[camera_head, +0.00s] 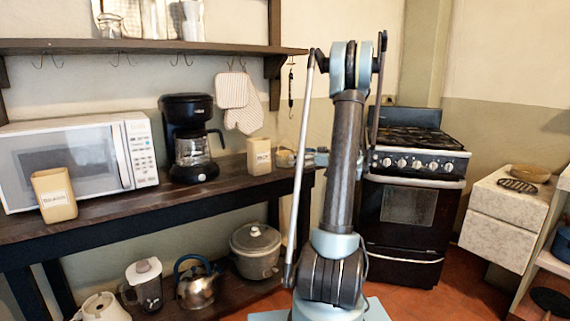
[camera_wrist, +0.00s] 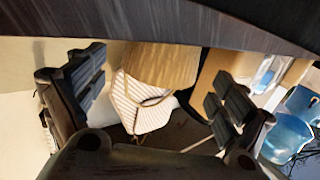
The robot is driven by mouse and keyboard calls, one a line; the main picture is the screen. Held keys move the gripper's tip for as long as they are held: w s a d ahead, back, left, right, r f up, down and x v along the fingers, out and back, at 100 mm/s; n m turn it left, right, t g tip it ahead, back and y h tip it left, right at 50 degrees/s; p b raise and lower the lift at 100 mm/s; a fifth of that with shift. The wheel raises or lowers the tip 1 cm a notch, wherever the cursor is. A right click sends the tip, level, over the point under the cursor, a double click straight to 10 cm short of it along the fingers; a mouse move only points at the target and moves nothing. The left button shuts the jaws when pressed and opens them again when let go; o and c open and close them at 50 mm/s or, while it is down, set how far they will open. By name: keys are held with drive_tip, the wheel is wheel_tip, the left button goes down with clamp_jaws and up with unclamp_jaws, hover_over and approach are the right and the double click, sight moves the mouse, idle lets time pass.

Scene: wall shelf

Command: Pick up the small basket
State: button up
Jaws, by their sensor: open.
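The small basket (camera_head: 286,158) is at the right end of the wooden counter, partly hidden by my arm in the head view. The wrist view looks upside down and shows what appears to be the tan woven basket (camera_wrist: 165,62) against the dark counter edge, with a thin curved handle. My gripper (camera_wrist: 160,78) is open, one finger on each side of the basket in that picture. A gap shows between the basket and both fingers, and nothing is held. In the head view my gripper (camera_head: 314,157) is small and partly behind my arm, beside the basket.
A beige canister (camera_head: 259,156) stands close to the basket's left; it also shows in the wrist view (camera_wrist: 211,72). Striped oven mitts (camera_head: 244,108) hang behind. A coffee maker (camera_head: 189,138) and microwave (camera_head: 75,160) stand further left. A stove (camera_head: 412,195) stands right. A shelf (camera_head: 150,47) runs above.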

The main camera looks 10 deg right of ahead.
drive_tip(key=x, duration=0.4)
drive_tip(key=shift+s, duration=0.1)
drive_tip(key=c, duration=1.1)
drive_tip(key=shift+c, duration=0.2)
wheel_tip(320, 180, up, 10)
